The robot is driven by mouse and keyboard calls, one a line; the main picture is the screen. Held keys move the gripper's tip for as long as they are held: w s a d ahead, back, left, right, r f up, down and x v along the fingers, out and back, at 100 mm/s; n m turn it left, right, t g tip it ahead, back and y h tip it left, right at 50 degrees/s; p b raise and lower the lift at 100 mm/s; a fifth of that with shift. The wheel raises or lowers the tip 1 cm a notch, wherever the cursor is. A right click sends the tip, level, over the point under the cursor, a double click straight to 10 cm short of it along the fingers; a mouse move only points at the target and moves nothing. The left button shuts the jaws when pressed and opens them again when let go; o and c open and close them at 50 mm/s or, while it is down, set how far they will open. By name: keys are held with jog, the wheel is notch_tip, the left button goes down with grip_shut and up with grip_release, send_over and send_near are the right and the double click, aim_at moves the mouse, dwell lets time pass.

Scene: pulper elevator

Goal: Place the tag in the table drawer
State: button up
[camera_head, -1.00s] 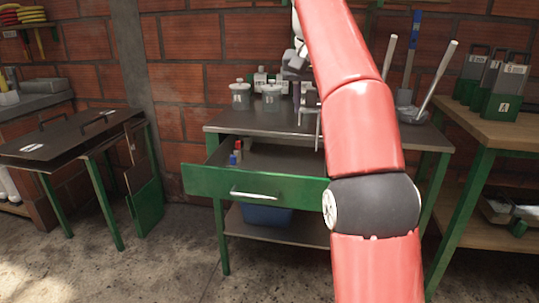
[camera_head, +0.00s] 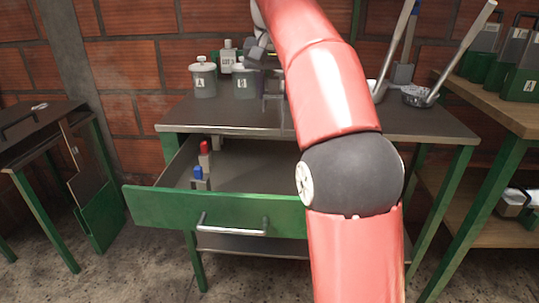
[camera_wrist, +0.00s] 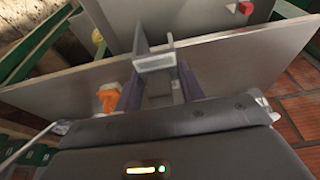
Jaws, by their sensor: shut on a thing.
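The table drawer (camera_head: 228,214) is pulled open under the grey-topped table, with a green front and a metal handle. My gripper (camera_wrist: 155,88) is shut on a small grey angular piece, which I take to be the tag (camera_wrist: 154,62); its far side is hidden. In the head view my gripper (camera_head: 272,98) is small and partly behind my red arm, over the tabletop above and behind the open drawer. The tag cannot be made out clearly there.
A red-topped block (camera_head: 205,152) and a blue-topped block (camera_head: 199,179) stand at the drawer's left; its middle is clear. Jars (camera_head: 203,78) stand at the tabletop's back left. A bowl (camera_head: 420,96) with a long handle is at the right. My arm hides the drawer's right end.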

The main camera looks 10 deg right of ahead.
notch_tip(320, 180, down, 13)
jog(key=b, duration=0.4)
jog(key=shift+b, duration=0.35)
jog(key=shift+f, duration=0.15)
jog(key=shift+f, duration=0.1)
jog(key=o, duration=1)
jog(key=shift+c, duration=0.2)
jog(key=p+v, duration=0.4)
jog(key=v, duration=0.8)
jog(key=shift+s, duration=0.15)
